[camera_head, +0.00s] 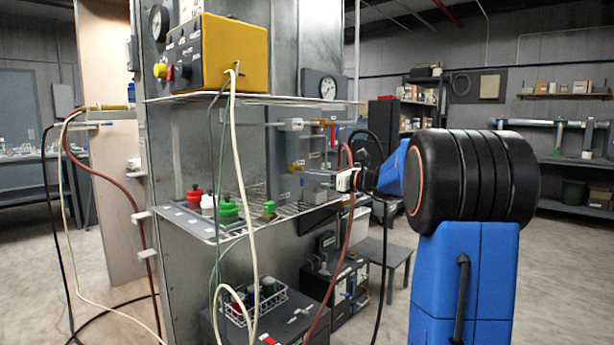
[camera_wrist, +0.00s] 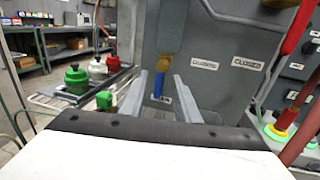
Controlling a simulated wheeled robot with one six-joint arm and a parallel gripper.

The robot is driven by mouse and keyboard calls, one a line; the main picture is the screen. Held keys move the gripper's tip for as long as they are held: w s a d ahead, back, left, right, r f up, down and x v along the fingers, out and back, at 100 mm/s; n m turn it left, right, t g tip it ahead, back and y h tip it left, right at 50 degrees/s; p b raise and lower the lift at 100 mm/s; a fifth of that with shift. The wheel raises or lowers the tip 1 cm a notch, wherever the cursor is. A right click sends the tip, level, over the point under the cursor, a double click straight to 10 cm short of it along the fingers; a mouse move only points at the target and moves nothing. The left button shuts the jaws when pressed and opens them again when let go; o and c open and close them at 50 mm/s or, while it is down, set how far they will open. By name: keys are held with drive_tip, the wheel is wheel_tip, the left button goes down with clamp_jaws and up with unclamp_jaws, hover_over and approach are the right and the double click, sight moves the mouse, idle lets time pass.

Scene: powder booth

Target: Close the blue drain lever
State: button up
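The blue lever (camera_wrist: 158,84) points downward below a brass fitting (camera_wrist: 165,65) on a grey panel in the wrist view. My gripper (camera_wrist: 160,78) is open, with one finger on each side of the lever in the picture. A gap shows on both sides, and I cannot tell how far the fingertips are from it in depth. A label reading CLOSED (camera_wrist: 247,63) is right of the lever, with a similar one nearer it. In the head view my gripper (camera_head: 318,174) reaches the cabinet's right side; I cannot make out the blue lever there.
Red, white and green capped bottles (camera_head: 228,209) stand on the wire shelf (camera_head: 262,226), with a green piece (camera_wrist: 104,100) near the left finger. Hoses hang before the cabinet.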

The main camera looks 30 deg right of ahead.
drive_tip(key=shift+x, duration=1.05)
